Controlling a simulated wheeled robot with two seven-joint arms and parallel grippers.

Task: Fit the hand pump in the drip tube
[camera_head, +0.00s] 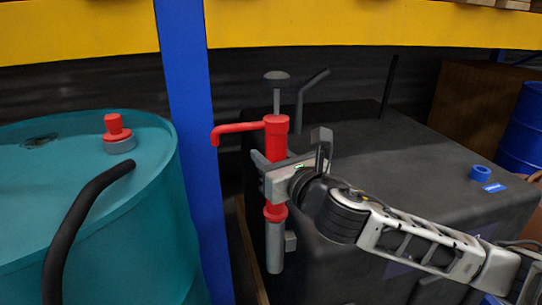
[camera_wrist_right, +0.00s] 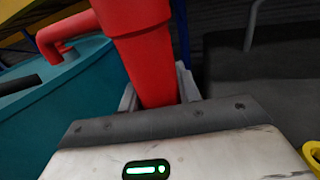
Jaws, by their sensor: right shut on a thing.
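The hand pump (camera_head: 276,140) is red, with a spout pointing left and a dark knob on a grey rod at its top. It stands about upright. My right gripper (camera_head: 270,170) is shut on its red body from the right. The wrist view shows the red pump body (camera_wrist_right: 145,55) between the fingers (camera_wrist_right: 160,95). A grey tube (camera_head: 275,247) stands directly below the pump's red lower collar, with a small grey block beside it. It looks like the drip tube; I cannot tell how deep the pump sits in it. My left gripper is not in view.
A teal drum (camera_head: 60,185) with a red-capped fitting (camera_head: 118,135) and a black curved hose (camera_head: 80,215) stands at left. A blue post (camera_head: 190,120) rises beside the pump. A yellow beam (camera_head: 350,22) crosses above.

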